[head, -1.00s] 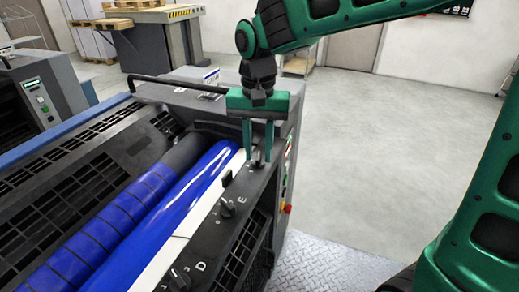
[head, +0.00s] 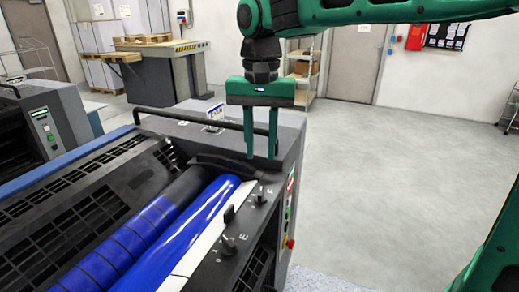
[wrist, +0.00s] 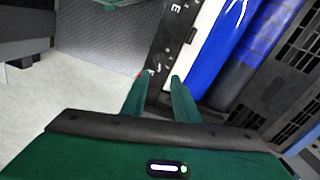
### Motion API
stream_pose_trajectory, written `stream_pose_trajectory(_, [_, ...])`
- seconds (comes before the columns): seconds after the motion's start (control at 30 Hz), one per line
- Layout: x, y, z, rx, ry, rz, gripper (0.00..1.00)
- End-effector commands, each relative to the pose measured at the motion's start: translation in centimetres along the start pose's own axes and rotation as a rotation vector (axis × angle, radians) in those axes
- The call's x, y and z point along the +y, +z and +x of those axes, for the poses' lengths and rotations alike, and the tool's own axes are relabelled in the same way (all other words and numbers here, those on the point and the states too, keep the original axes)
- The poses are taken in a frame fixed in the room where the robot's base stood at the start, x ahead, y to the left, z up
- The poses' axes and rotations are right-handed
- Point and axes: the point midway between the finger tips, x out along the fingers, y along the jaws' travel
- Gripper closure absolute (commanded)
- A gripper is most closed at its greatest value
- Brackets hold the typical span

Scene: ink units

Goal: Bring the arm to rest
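My gripper (head: 261,157) hangs from my green arm, fingers pointing down, above the far end of the ink unit (head: 209,256). Its two green fingers are apart with nothing between them. In the wrist view, my gripper (wrist: 160,76) also shows open and empty over the panel edge with the letters and knobs. A black knob (head: 262,195) stands on the panel just below the fingertips, and they look clear of it.
Blue rollers (head: 175,235) lie left of the panel. A red button (head: 291,243) is on the unit's side. Open floor (head: 400,180) lies to the right.

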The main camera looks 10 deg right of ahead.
Motion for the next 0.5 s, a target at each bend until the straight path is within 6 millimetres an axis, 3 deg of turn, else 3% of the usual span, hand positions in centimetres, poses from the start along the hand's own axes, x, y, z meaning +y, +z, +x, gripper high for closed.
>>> stream_pose_trajectory(0.17, [0.8, -0.2, 0.2, 0.002, 0.002, 0.007, 0.73])
stream_pose_trajectory(0.27, [3.8, -0.8, 1.0, 0.006, 0.008, 0.029, 0.73])
stream_pose_trajectory(0.37, [8.9, -1.5, 2.3, 0.012, 0.017, 0.062, 0.73])
stream_pose_trajectory(0.5, [17.7, -0.9, 5.0, 0.016, 0.026, 0.115, 0.73])
